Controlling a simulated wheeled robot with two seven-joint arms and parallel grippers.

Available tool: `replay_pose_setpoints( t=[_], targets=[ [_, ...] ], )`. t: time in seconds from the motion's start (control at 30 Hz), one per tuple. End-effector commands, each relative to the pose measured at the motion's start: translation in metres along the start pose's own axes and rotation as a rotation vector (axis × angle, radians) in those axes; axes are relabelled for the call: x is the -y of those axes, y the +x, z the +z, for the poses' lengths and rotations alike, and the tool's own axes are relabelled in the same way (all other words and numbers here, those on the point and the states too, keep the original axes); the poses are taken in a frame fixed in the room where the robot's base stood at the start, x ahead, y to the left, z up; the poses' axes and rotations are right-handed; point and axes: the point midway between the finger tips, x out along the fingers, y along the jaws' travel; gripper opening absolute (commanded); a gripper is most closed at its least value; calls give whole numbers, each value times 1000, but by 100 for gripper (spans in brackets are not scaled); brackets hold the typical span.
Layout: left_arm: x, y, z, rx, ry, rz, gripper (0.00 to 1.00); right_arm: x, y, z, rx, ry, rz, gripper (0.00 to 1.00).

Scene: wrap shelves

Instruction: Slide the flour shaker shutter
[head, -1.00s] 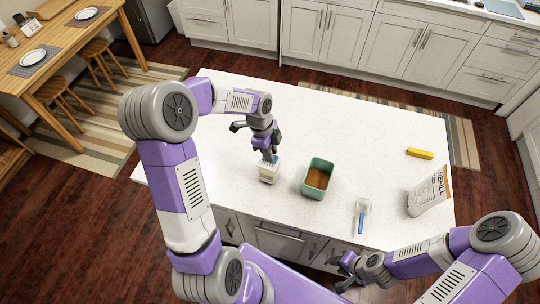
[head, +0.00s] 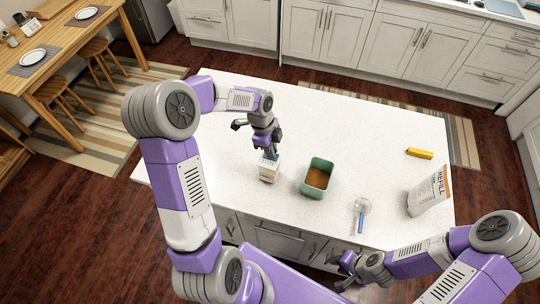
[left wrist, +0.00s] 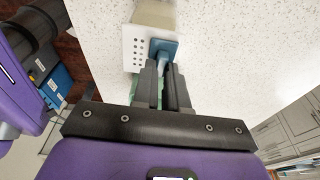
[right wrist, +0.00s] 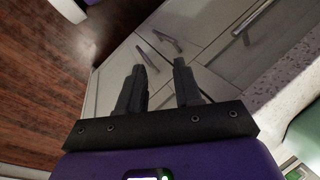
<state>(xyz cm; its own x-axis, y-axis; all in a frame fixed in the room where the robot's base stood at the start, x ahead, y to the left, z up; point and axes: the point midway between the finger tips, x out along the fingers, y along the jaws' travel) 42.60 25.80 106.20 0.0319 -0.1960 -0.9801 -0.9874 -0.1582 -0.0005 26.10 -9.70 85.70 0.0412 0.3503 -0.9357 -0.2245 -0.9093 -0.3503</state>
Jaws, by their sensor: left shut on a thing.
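The flour shaker (head: 268,173) is a small cream box standing on the white counter, left of the green container. In the left wrist view the shaker's white top (left wrist: 135,48) has several small holes on one side and a blue shutter (left wrist: 163,47) beside them. My left gripper (head: 270,152) comes down from above. In the left wrist view its fingers (left wrist: 163,66) are shut on the blue shutter's tab. My right gripper (head: 345,262) hangs past the counter's front edge. In the right wrist view its fingers (right wrist: 160,75) are apart with nothing between them.
A green container (head: 318,178) with brown contents stands right of the shaker. A blue-handled scoop (head: 361,215), a refill bag (head: 428,192) and a yellow object (head: 419,153) lie or stand further right. The counter's back half (head: 340,110) is clear.

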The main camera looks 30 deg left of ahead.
Motion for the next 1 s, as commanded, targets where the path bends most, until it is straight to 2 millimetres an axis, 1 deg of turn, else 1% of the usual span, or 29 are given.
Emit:
replay_pose_setpoints(
  t=[0.03,0.07,0.1,0.17,0.53,1.0],
  targets=[
    [0,0,0,0,0,0,5,0,0,0,0,0,0,34],
    [0,0,0,0,0,0,15,0,0,0,0,0,0,34],
    [0,0,0,0,0,0,22,0,0,0,0,0,0,34],
    [0,0,0,0,0,0,29,0,0,0,0,0,0,34],
    [0,-3,-1,0,0,0,29,1,-2,0,0,0,0,34],
    [0,-35,-7,0,0,0,29,10,-26,1,0,0,0,34]
  ],
)
